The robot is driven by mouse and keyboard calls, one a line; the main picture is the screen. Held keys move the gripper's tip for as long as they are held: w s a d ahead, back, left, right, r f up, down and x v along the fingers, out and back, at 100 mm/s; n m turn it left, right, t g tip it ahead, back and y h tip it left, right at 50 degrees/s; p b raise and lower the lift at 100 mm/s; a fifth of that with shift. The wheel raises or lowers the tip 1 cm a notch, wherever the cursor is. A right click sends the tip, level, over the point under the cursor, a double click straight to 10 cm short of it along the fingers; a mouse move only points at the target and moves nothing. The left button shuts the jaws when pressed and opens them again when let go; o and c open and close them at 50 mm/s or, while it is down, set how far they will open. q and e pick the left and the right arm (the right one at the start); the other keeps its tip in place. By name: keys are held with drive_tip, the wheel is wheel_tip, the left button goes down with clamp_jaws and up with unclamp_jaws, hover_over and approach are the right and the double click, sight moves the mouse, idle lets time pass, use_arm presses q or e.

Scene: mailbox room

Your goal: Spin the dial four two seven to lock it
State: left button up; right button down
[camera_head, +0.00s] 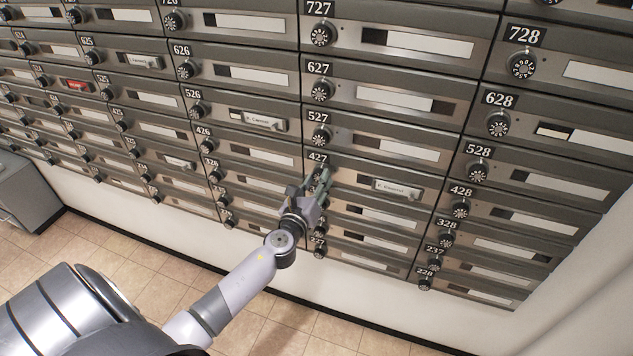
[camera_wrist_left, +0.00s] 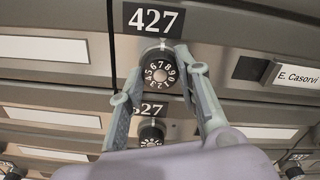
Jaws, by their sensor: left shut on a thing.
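The dial of mailbox 427 (camera_wrist_left: 160,73) is a black round knob with white digits, just under the white 427 label (camera_wrist_left: 154,19) in the left wrist view. My left gripper (camera_head: 318,180) is at this dial, and in the left wrist view its two fingers (camera_wrist_left: 162,72) stand on either side of the knob, closed on it. In the head view the gripper mostly hides the dial; the 427 label (camera_head: 318,158) shows above it. My right gripper is in neither view.
Rows of grey mailboxes with similar dials surround it. The dial of mailbox 527 (camera_head: 321,136) is just above, and another dial (camera_wrist_left: 151,134) sits below between my fingers. A name card (camera_head: 397,188) is to the right. Tiled floor (camera_head: 130,262) lies below.

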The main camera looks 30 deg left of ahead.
use_arm(q)
drive_tip(key=o, duration=1.1)
drive_tip(key=shift+o, duration=0.2)
drive_tip(key=v, duration=1.2)
drive_tip(key=shift+f, duration=0.1)
